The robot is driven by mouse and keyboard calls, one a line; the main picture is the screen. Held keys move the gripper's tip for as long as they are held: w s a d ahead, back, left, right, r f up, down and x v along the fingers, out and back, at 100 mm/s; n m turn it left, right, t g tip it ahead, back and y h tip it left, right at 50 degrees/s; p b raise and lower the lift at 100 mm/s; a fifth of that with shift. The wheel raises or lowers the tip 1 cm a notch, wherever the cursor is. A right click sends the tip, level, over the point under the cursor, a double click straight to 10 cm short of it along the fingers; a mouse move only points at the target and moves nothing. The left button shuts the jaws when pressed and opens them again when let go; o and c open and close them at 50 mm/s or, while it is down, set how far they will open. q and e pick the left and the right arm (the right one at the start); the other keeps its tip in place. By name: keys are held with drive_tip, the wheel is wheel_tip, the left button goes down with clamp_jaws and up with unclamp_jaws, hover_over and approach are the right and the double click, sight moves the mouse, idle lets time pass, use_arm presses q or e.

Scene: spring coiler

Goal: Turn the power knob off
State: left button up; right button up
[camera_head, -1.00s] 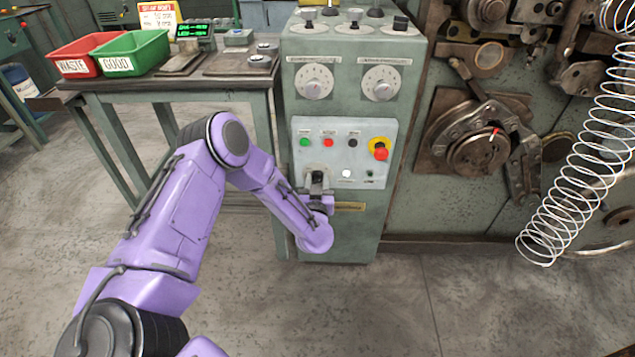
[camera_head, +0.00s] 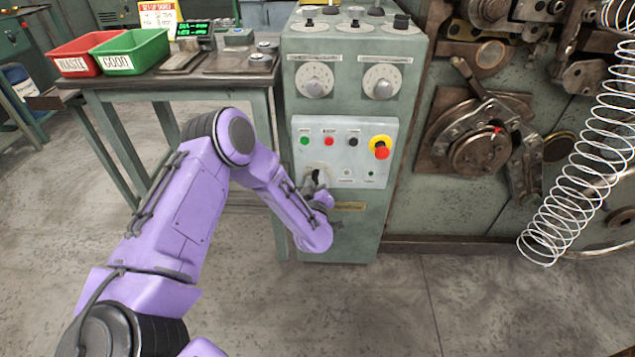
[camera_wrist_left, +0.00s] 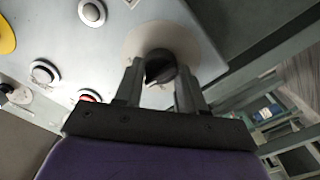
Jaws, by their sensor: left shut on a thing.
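The power knob is a small black knob on a pale round plate at the lower left of the grey control panel (camera_head: 350,130). In the left wrist view the knob (camera_wrist_left: 160,65) sits between the two fingers of my left gripper (camera_wrist_left: 160,80). In the head view my left gripper (camera_head: 314,184) is at the knob and hides most of it. The gripper is shut on the knob and looks tilted. A small round lamp (camera_head: 346,171) right of the knob looks unlit. My right gripper is not in view.
Above the knob are green (camera_head: 304,141), red (camera_head: 329,142) and black buttons. A red emergency stop (camera_head: 381,152) on yellow is at the upper right. A bench with red (camera_head: 75,62) and green bins stands left of the cabinet. Machine parts and a large spring are at right.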

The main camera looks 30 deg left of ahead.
use_arm(q)
drive_tip(key=n+b, duration=0.1)
drive_tip(key=n, duration=0.4)
drive_tip(key=shift+f+n, duration=0.15)
drive_tip(key=shift+n, duration=0.15)
drive_tip(key=n+b, duration=0.1)
drive_tip(key=n, duration=0.3)
drive_tip(key=shift+n+b, duration=0.35)
drive_tip(key=shift+n, duration=0.05)
drive_tip(key=o, duration=1)
drive_tip(key=v, duration=1)
drive_tip(key=shift+s+d, duration=0.1)
drive_tip(key=shift+s, duration=0.15)
